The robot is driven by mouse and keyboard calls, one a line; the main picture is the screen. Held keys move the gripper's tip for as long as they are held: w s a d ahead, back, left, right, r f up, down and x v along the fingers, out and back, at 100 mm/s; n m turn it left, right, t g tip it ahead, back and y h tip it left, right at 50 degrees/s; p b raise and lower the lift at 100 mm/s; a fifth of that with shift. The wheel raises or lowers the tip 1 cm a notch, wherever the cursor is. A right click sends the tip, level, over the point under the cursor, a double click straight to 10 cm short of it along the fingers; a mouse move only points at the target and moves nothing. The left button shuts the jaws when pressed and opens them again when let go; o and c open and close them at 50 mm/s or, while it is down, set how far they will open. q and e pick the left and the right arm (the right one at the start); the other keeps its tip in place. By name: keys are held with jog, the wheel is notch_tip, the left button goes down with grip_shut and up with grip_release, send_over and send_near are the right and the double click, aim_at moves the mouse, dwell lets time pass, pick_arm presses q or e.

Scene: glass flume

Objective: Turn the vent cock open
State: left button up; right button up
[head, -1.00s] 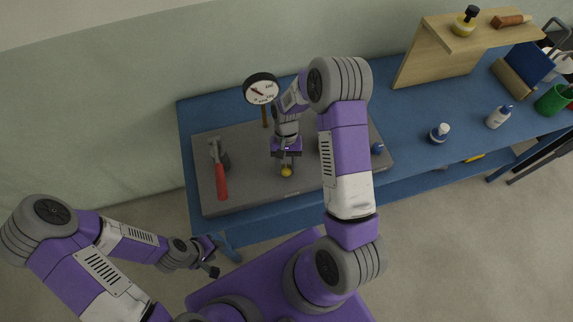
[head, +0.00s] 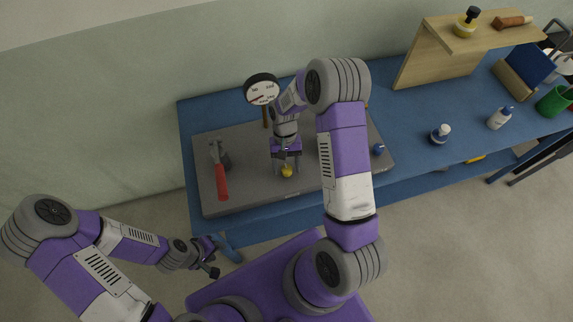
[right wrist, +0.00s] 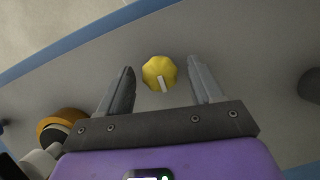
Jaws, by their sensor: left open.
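A yellow knob (head: 287,171), which looks like the vent cock, sits near the front of the grey panel (head: 250,190). In the right wrist view the knob (right wrist: 158,72) has a white pointer mark, slanting slightly off the line of the fingers. My right gripper (right wrist: 160,66) is open, with a finger on each side of the knob and a gap to both. It also shows over the knob in the head view. My left gripper (head: 213,258) is open and empty, off the front left of the blue bench.
A red-handled lever (head: 221,182) stands left on the panel, and a blue knob (head: 377,149) at its right. A round gauge (head: 261,88) stands at the back. Bottles (head: 499,117) and a wooden shelf (head: 450,50) are to the right.

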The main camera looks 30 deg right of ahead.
jog(key=v, duration=0.7)
jog(key=shift+r, duration=0.25)
dwell(0.5)
